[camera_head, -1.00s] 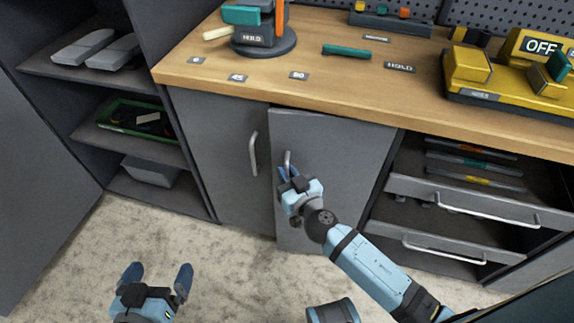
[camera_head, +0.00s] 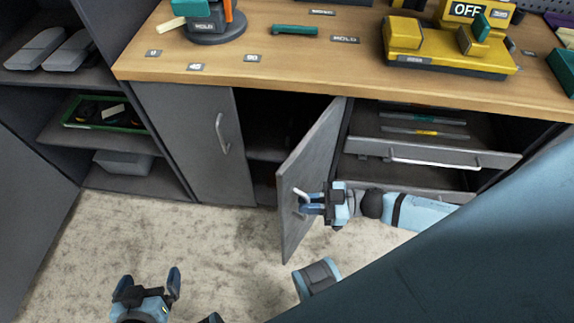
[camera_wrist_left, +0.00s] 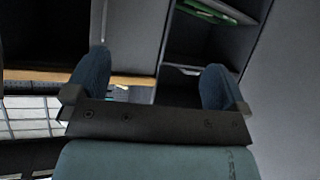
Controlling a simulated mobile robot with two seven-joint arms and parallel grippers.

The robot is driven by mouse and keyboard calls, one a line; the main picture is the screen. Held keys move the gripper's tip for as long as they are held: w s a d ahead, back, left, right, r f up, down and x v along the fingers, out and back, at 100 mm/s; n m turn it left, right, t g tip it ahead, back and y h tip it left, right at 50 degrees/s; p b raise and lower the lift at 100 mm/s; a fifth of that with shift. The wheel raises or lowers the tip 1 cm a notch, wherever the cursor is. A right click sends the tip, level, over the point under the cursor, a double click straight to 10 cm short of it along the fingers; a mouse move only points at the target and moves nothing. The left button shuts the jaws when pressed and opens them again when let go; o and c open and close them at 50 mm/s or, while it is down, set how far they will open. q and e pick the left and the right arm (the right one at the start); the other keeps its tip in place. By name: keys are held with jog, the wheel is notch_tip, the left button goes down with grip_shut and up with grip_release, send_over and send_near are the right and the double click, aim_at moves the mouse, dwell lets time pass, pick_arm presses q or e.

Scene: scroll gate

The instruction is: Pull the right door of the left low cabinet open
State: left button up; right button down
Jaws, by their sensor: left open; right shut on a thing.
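The left low cabinet stands under the workbench in the head view. Its right door (camera_head: 309,175) is swung partway open toward me, and a dark interior (camera_head: 270,125) with a shelf shows behind it. Its left door (camera_head: 194,140) is closed, with a vertical handle (camera_head: 222,134). My right gripper (camera_head: 306,204) is shut on the right door's handle (camera_head: 300,193), its arm coming in from the right. My left gripper (camera_head: 148,279) is open and empty above the floor at the lower left. Its two fingers also show apart in the left wrist view (camera_wrist_left: 155,85).
A partly open drawer (camera_head: 430,155) with a long handle is just right of the door. An open shelf unit with a green tray (camera_head: 72,124) stands at the left. Tools stand on the wooden benchtop (camera_head: 260,78). The carpeted floor (camera_head: 200,235) before the cabinet is clear.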

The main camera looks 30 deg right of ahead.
jog(key=s+d+n+g+y+p, duration=0.1)
jog(key=s+d+g+p, duration=0.1)
jog(key=s+d, duration=0.2)
jog(key=shift+s+d+n, duration=0.3)
jog(key=shift+d, duration=0.15)
jog(key=c, duration=1.2)
grip_release()
jog(key=v, duration=1.3)
jog(key=shift+d, duration=0.45)
